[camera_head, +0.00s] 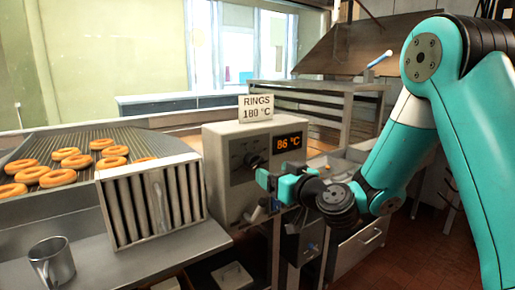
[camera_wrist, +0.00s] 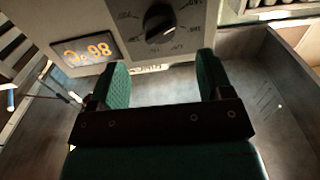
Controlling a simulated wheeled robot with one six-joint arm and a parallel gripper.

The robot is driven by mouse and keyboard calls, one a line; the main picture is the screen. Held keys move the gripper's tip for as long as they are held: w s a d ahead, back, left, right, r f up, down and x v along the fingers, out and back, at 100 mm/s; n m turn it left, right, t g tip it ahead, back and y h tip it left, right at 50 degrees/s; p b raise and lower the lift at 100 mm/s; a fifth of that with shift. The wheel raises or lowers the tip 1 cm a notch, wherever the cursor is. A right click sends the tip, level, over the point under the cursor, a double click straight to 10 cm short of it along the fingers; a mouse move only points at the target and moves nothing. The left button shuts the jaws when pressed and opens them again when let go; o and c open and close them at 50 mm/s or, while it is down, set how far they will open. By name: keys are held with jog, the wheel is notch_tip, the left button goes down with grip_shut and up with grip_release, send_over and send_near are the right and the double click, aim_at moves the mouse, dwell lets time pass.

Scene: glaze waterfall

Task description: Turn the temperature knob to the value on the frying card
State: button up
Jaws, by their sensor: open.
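The frying card (camera_head: 256,109) reads "RINGS 180 °C" and stands on top of the grey control box (camera_head: 220,168). The orange display (camera_head: 288,143) on the box reads 86 °C; it shows upside down in the wrist view (camera_wrist: 84,50). The dark round temperature knob (camera_head: 249,159) is left of the display. In the wrist view the knob (camera_wrist: 160,19) sits on a dial with printed numbers too blurred to read surely. My gripper (camera_head: 271,181) is open and empty, in front of the box. In the wrist view my fingers (camera_wrist: 162,75) are apart, short of the knob, not touching it.
A ridged rack (camera_head: 128,143) with several fried rings lies left of the box. A metal mug (camera_head: 51,262) stands on the counter at lower left. A lever-like fitting (camera_head: 255,214) sticks out low on the box. Metal shelving (camera_head: 310,105) stands behind.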

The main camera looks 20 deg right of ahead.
aim_at(259, 164)
jog(key=p+x, duration=0.2)
jog(key=x, duration=0.1)
jog(key=p+x, duration=0.3)
jog(key=shift+w+a+r, duration=0.1)
jog(key=shift+w+r, duration=0.15)
jog(key=shift+w, duration=0.1)
jog(key=shift+w+a+f, duration=0.1)
jog(key=shift+w+f, duration=0.1)
jog(key=shift+w, duration=0.3)
jog(key=c, duration=0.9)
